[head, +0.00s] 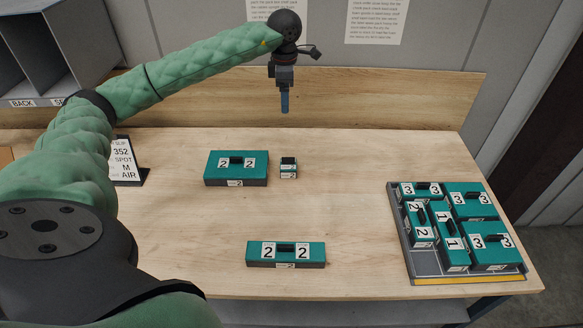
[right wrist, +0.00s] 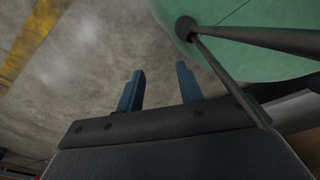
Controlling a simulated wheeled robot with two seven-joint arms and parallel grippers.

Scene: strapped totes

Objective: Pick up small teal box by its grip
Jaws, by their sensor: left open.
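The small teal box (head: 288,168) stands on the wooden table, just right of a larger teal box marked 2 (head: 236,170). It has a black grip on top and a white label on its front. My left gripper (head: 285,108) points down above and behind the small box in the head view, clear of it and empty; its blue fingers are seen edge-on. My right gripper (right wrist: 160,85) shows in the right wrist view with its two blue fingers apart and nothing between them, over a grey floor.
A long teal box marked 2 (head: 286,254) lies near the table's front. A grey tray (head: 425,270) at the right holds several teal boxes. A sign (head: 124,160) stands at the left, by a grey shelf (head: 45,50). The table's middle right (head: 350,200) is clear.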

